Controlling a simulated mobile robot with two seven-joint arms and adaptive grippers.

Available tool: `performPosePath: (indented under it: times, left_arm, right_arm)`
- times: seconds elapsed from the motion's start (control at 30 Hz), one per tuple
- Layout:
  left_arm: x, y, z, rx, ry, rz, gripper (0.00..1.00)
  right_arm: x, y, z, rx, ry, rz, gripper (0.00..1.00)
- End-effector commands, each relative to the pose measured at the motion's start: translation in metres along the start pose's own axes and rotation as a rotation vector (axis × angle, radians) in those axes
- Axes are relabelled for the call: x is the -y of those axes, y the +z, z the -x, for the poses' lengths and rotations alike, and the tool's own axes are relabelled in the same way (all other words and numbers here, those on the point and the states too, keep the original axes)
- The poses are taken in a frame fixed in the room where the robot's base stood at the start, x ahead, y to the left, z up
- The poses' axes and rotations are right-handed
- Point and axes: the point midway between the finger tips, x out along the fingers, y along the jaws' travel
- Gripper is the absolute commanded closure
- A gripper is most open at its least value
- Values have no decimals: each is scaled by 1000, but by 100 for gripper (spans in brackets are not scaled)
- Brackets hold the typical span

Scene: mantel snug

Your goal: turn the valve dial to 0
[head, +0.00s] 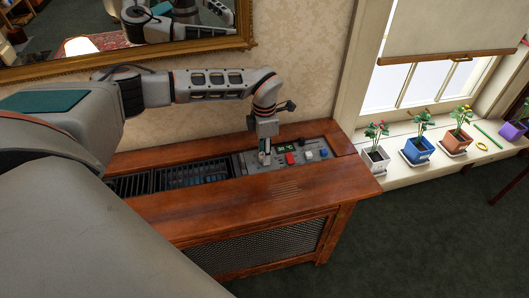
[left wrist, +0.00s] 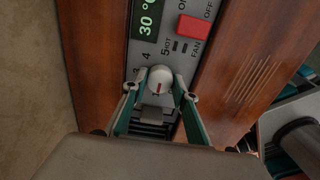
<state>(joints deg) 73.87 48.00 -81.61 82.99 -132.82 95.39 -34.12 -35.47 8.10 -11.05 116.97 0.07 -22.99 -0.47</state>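The valve dial (left wrist: 160,79) is a round white knob with a red mark, seen in the left wrist view at the end of the control panel. The mark points toward the bottom of that view. The figures 4 and 5 show beside the dial; a 0 is not visible. My left gripper (left wrist: 160,88) has one finger on each side of the dial, with narrow gaps seeming to show between fingers and knob. In the head view, my left gripper (head: 265,157) points down at the panel's left end and hides the dial. My right gripper is not in view.
The panel (head: 325,150) is set in a wooden radiator cover (head: 230,205). Beside the dial are a display reading 30° (left wrist: 145,20) and a red switch (left wrist: 194,29). Black grilles lie left of the panel. Potted plants stand on the windowsill; a gilt-framed mirror hangs behind.

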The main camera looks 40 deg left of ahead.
Motion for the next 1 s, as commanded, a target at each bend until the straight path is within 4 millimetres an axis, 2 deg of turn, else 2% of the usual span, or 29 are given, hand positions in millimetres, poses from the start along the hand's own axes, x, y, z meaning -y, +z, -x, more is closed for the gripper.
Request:
performPosePath:
  times: [0.17,0.37,0.53,1.0]
  left_arm:
    - [0,0,0,0,0,8,94]
    - [0,0,3,0,0,67,94]
    - [0,0,5,1,1,175,94]
    - [1,0,4,0,0,566,94]
  right_arm:
    - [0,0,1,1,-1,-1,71]
    - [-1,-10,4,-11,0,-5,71]
    - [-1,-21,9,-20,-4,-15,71]
    - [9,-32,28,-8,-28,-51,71]
